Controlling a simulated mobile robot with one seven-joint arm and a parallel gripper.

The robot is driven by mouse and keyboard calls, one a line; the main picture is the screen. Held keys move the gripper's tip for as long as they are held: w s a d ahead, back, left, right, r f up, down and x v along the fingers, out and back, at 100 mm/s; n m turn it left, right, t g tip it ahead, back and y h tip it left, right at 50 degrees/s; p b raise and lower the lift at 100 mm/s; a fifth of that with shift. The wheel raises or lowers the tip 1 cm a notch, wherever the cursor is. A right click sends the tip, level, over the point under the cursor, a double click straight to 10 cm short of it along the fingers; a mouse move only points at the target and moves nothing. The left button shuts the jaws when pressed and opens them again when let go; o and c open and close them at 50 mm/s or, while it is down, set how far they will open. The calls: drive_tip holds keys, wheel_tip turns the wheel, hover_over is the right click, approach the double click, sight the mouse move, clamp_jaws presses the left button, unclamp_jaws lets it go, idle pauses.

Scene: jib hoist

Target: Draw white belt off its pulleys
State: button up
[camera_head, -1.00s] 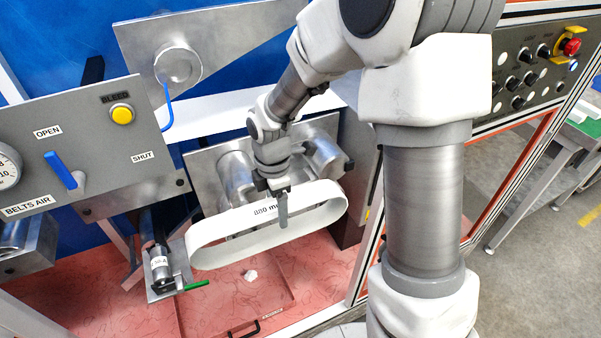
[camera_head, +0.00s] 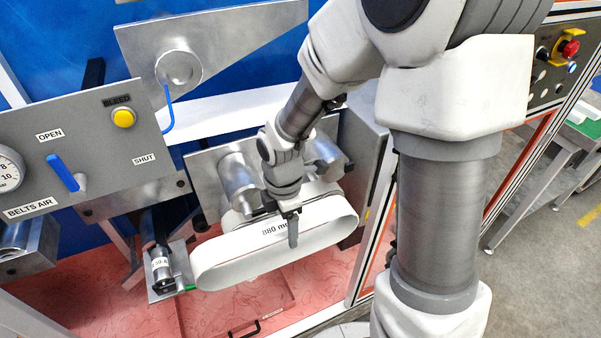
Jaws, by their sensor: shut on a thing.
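The white belt (camera_head: 262,257) is a long flat loop with "880 m…" printed on its upper run, the rest of the print hidden by my gripper. My gripper (camera_head: 292,236) is shut on the belt's upper run, right of its middle. The belt hangs tilted, its right end higher. Two metal pulleys, a left one (camera_head: 238,182) and a right one (camera_head: 322,158), stand out from a metal plate (camera_head: 205,172) behind and above the belt. The belt appears to be in front of and below them, apart from them. My wrist hides part of the pulleys.
A grey panel (camera_head: 100,125) with a blue lever (camera_head: 62,172), gauge and yellow button (camera_head: 123,118) stands at left. A cylinder fitting (camera_head: 161,268) is close to the belt's left end. The reddish floor tray (camera_head: 120,310) lies below. A cabinet post (camera_head: 365,190) stands at right.

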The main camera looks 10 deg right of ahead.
drive_tip(key=s+d+b, duration=0.2)
drive_tip(key=s, duration=0.7)
drive_tip(key=shift+f+b, duration=0.15)
drive_tip(key=shift+b, duration=0.15)
drive_tip(key=b, duration=0.2)
drive_tip(key=shift+s+d+b, duration=0.3)
drive_tip(key=shift+s+b, duration=0.05)
drive_tip(key=shift+s, duration=0.05)
drive_tip(key=shift+s+b, duration=0.2)
drive_tip(key=shift+b, duration=0.45)
